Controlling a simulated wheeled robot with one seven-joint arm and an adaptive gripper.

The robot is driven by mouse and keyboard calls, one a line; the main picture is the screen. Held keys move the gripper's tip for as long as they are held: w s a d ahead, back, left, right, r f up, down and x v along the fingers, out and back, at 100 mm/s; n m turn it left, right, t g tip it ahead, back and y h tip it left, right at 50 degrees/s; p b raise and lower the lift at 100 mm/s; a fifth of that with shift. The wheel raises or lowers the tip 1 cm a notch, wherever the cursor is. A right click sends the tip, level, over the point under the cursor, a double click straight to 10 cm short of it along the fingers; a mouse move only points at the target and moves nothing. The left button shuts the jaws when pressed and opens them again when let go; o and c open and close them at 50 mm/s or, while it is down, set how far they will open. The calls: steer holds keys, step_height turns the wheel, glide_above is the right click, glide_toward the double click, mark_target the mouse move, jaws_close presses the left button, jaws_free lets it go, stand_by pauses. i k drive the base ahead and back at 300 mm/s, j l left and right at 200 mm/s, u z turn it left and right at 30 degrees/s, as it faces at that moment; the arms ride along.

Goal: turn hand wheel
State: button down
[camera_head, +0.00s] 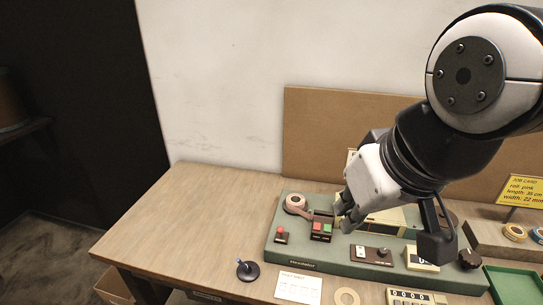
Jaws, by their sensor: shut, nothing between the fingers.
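A green-based tape winding machine (320,262) stands on the wooden bench. A round dark knob or small wheel (470,259) sits at its right end. A dark brown round part (448,216) shows partly behind my arm. I cannot tell which of these is the hand wheel. My gripper (346,219) is shut and empty, pointing down over the middle of the machine, left of both round parts. It hides part of the machine behind it, and contact cannot be told.
A tape roll (296,202), a red button (281,234) and red and green buttons (322,227) are on the machine's left. A yellow job card (522,190) and tape rolls (515,232) stand right. A green tray (515,286) is front right. The bench's left part is clear.

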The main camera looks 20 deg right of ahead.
mark_target(468, 259)
steer(key=z, duration=1.5)
